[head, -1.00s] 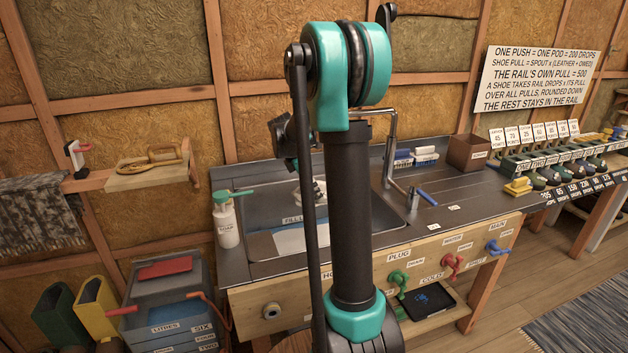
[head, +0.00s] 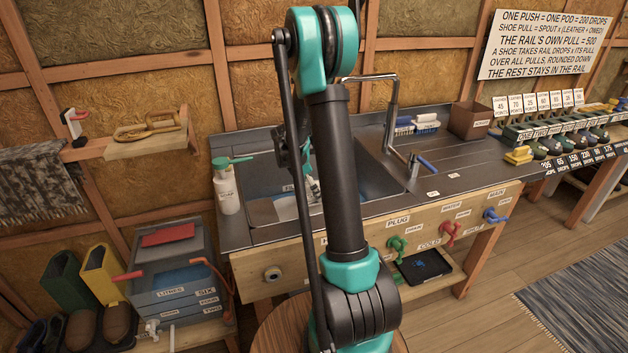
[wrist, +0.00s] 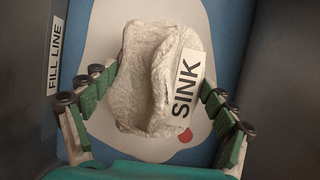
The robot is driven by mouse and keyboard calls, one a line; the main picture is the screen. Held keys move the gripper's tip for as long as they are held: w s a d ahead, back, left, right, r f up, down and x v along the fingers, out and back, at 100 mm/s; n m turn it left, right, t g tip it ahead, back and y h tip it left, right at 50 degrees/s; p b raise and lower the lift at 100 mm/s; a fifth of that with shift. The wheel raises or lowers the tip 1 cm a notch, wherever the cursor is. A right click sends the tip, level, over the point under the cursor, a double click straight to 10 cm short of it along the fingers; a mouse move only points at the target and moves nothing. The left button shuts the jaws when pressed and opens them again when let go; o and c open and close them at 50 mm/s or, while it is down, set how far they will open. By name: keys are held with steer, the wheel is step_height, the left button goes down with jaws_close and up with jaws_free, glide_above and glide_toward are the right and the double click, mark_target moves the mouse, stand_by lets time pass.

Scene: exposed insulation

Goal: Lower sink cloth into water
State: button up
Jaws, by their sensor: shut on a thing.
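The sink cloth (wrist: 150,75) is a crumpled pale grey cloth with a white tag reading SINK. In the wrist view my gripper (wrist: 155,100) has its green-padded fingers on either side of the cloth and is shut on it. Below the cloth lies a blue surface (wrist: 85,75) with a white patch and a red spot; I cannot tell whether the cloth touches it. A FILL LINE label (wrist: 56,55) is on the basin wall. In the head view the sink basin (head: 375,180) is partly hidden by my arm, and the gripper is mostly hidden there.
A soap bottle (head: 227,188) stands at the basin's left edge. The faucet (head: 391,115) rises behind it on the right. Green, red and blue taps (head: 449,229) line the counter front.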

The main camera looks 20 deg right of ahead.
steer(key=shift+f, duration=4.3)
steer(key=o, duration=1)
steer(key=shift+r, duration=0.1)
